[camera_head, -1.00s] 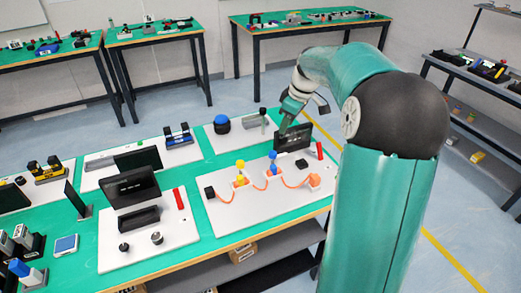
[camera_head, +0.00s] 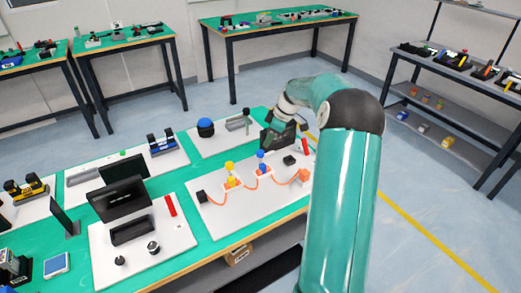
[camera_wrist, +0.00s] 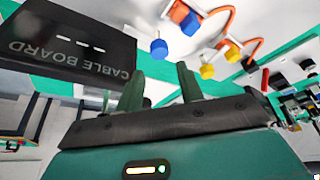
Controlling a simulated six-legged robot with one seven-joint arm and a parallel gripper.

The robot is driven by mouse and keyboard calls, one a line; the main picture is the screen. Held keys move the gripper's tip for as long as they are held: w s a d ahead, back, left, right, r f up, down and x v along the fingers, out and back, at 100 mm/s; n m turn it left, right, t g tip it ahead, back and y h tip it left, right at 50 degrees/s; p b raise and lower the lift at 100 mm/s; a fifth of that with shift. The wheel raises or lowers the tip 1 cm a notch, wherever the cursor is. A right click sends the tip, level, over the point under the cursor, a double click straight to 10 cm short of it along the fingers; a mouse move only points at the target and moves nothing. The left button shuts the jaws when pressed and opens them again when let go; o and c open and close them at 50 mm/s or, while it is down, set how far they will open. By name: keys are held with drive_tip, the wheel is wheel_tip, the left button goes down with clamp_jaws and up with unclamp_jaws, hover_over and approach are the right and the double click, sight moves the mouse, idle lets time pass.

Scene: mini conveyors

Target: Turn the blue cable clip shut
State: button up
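The blue cable clip (camera_head: 262,158) stands on a small white base on the white cable board (camera_head: 245,205), with an orange cable running past it. In the wrist view its blue knob (camera_wrist: 159,48) is just beyond the fingertips, and another blue part (camera_wrist: 190,23) shows farther up by the orange cable. My gripper (camera_wrist: 160,78) is open, with its two dark green fingers apart and nothing between them. In the head view my gripper is by the black sign, behind and right of the blue clip, and its fingers are hard to make out.
A black "CABLE BOARD" sign (camera_wrist: 65,45) stands close to the fingers. A yellow clip (camera_head: 230,168) is left of the blue one, and an orange block (camera_head: 304,175) is right. A black block (camera_head: 289,160) and a red bar (camera_head: 305,146) lie nearby.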

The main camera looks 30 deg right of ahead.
sight(260, 152)
drive_tip(key=x, duration=0.7)
drive_tip(key=shift+w, duration=0.1)
drive_tip(key=shift+c, duration=0.3)
drive_tip(key=c, duration=0.6)
